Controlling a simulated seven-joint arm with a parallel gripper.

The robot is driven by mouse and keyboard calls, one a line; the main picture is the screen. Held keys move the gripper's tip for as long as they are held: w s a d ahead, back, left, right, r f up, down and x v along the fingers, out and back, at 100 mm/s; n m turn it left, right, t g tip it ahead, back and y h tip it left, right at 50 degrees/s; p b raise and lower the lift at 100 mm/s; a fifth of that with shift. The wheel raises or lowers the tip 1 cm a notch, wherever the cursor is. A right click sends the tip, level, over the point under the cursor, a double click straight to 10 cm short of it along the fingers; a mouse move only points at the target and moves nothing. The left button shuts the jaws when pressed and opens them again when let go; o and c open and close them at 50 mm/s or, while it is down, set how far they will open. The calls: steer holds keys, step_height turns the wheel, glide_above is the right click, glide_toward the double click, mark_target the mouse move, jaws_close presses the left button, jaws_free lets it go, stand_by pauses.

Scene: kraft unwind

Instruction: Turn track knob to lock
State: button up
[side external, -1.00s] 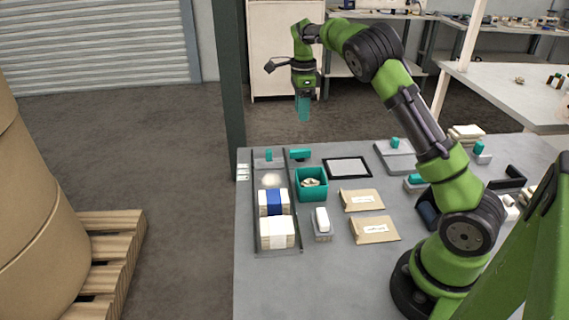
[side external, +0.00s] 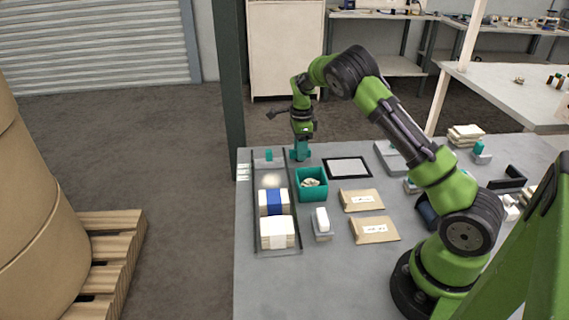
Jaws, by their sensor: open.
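A long dark-railed track (side external: 257,219) lies on the table's left side. A small upright teal piece (side external: 269,156) stands at its far end. My gripper (side external: 300,156) points down at the far right end of the track, with its teal fingers low over the table. It is open. The fingers cover the spot where a teal bar-shaped knob showed earlier, so the knob is hidden or blends with them. I cannot tell whether the fingers touch it or how it is turned.
Inside the track are paper stacks, one blue-banded (side external: 273,202) and one white-banded (side external: 277,233). A teal bin (side external: 312,185) stands close in front of my gripper. A black-framed pad (side external: 347,168) and padded envelopes (side external: 373,229) lie to the right.

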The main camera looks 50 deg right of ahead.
steer(key=shift+c, duration=0.2)
jaws_close()
steer(key=n, duration=0.3)
steer(key=shift+n, duration=0.4)
steer(key=n, duration=0.4)
steer(key=shift+n, duration=0.3)
steer(key=n, duration=0.4)
steer(key=shift+n, duration=2.1)
